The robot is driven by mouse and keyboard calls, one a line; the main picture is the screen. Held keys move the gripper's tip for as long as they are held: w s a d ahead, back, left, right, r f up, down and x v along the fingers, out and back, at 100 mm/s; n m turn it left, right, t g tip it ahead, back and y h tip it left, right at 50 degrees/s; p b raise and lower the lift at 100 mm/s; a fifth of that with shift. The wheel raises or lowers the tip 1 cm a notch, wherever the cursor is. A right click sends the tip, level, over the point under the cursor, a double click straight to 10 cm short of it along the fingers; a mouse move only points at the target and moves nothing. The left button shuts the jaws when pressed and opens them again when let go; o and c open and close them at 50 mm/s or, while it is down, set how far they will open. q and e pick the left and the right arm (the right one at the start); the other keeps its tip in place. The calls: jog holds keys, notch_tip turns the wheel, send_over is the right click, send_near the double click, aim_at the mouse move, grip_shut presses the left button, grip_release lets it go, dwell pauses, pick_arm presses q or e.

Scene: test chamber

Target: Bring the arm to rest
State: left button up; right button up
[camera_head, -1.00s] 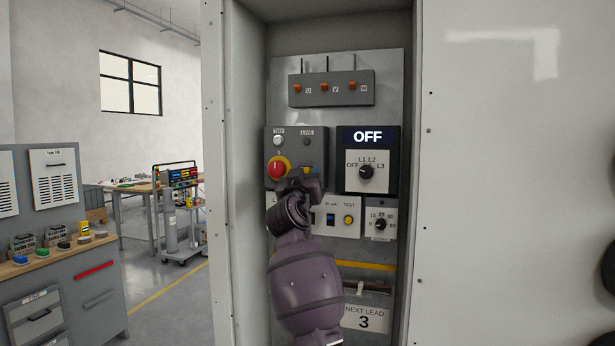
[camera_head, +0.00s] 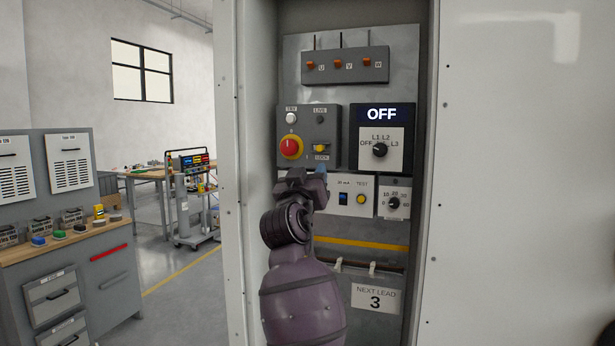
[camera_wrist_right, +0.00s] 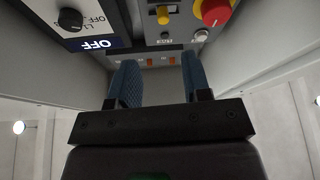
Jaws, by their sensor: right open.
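My right arm reaches up in front of the open cabinet in the head view. Its gripper (camera_head: 304,178) is just below the grey control box (camera_head: 322,130) with the red knob (camera_head: 291,147) and the yellow lock piece (camera_head: 321,149). In the right wrist view the two blue fingers of the gripper (camera_wrist_right: 160,82) stand apart with nothing between them. The red knob also shows there (camera_wrist_right: 216,12), beyond the fingers and apart from them. My left gripper is not in view.
The OFF display (camera_head: 381,114) and its selector (camera_head: 380,150) are right of the control box. A panel with a blue switch and yellow button (camera_head: 361,199) sits close beside the gripper. The cabinet's side walls (camera_head: 232,180) bound the space. A workbench (camera_head: 70,240) stands at left.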

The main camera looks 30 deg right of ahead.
jog(key=w+a+f+n+t+y, duration=0.2)
jog(key=a+f+n+t+y, duration=0.1)
jog(key=a+n+t+y, duration=0.35)
jog(key=s+a+f+n+g+y, duration=0.1)
jog(key=s+a+f+n+y, duration=0.2)
jog(key=f, duration=1)
jog(key=s+f+g+y, duration=0.25)
jog(key=f+y, duration=0.35)
jog(key=f, duration=0.6)
jog(key=s+d+f+m+g, duration=0.1)
jog(key=s+f+g, duration=0.6)
jog(key=s+f, duration=2.2)
jog(key=shift+s+d+f, duration=0.2)
jog(key=shift+s+f, duration=0.1)
jog(key=shift+f, duration=0.4)
